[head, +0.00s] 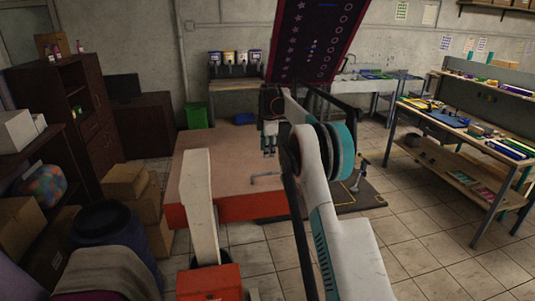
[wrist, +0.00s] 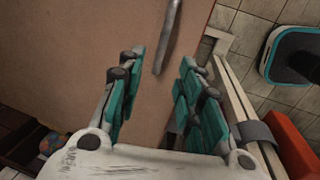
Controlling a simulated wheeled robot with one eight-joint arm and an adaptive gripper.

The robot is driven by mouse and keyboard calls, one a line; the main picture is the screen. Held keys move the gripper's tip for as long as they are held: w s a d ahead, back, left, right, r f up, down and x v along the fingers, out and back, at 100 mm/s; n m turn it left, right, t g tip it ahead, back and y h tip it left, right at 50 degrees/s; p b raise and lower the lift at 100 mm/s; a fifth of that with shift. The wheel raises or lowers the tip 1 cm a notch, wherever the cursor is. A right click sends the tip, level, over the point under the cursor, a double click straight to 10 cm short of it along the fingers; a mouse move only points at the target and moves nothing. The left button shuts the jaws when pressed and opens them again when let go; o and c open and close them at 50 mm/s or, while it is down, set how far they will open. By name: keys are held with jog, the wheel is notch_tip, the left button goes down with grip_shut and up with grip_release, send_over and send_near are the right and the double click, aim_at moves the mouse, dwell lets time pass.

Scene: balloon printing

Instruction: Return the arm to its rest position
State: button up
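My arm stretches forward in the head view, with white links and a teal-ringed joint. My gripper (head: 269,148) hangs fingers-down over the pinkish-brown work table (head: 205,168). In the wrist view my gripper (wrist: 160,82) is open, with teal-padded fingers spread apart and nothing between them. The table surface (wrist: 75,45) lies beyond the fingers. A grey metal bar (wrist: 168,38) shows just past the fingertips; I cannot tell whether it touches them.
A dark patterned panel (head: 315,40) stands raised behind the arm. Cardboard boxes (head: 127,180) and a blue barrel (head: 105,222) stand at left. A workbench (head: 470,130) with tools stands at right. Tiled floor (head: 425,215) is clear between.

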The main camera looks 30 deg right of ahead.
dwell(0.5)
jog(key=s+a+r+m+t+b, duration=0.1)
jog(key=s+a+r+m+b, duration=0.35)
jog(key=s+a+r, duration=0.35)
jog(key=s+a+m+t+b, duration=0.25)
jog(key=s+a+b, duration=0.25)
jog(key=s+a, duration=0.7)
jog(key=s+a+f+m+b, duration=0.2)
jog(key=s+f, duration=0.4)
jog(key=s, duration=0.4)
jog(key=s+a+f+m+t+b, duration=0.1)
jog(key=s+a+f+m+b, duration=0.2)
jog(key=s+f, duration=0.3)
jog(key=s+a+f+m+b, duration=0.2)
jog(key=s+f, duration=0.5)
jog(key=s, duration=0.8)
jog(key=shift+a+m+y+b, duration=0.3)
jog(key=shift+a+m+b, duration=0.05)
jog(key=shift+m+b, duration=0.15)
jog(key=shift+d+f+t, duration=0.1)
jog(key=shift+t, duration=0.15)
